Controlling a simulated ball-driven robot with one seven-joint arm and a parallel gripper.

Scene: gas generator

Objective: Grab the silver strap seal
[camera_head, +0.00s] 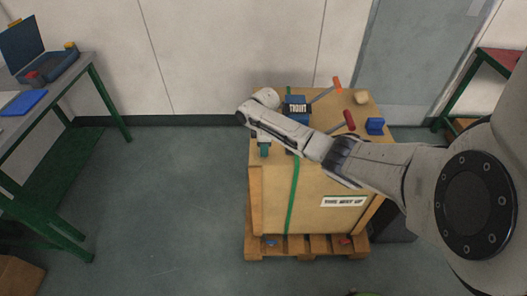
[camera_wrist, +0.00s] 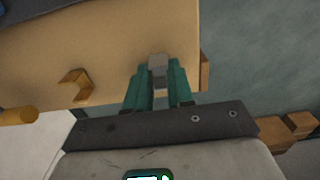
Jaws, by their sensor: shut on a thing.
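The silver strap seal (camera_wrist: 158,70) is a small grey block between the green fingertips of my gripper (camera_wrist: 158,83) in the wrist view. The fingers are shut on it at the edge of the wooden crate top. In the head view my gripper (camera_head: 264,150) points down at the crate's near left corner. The seal cannot be made out there. The wooden crate (camera_head: 330,185) has a green strap (camera_head: 292,195) down its front and stands on a pallet (camera_head: 310,246).
On the crate top are a dark blue box (camera_head: 296,106), red-tipped (camera_head: 349,121) and orange-tipped (camera_head: 337,83) tools, a tan round thing (camera_head: 361,97) and a blue block (camera_head: 375,126). In the wrist view a tan bracket (camera_wrist: 75,84) lies left of my fingers. A green-legged table (camera_head: 75,75) stands left; floor between is clear.

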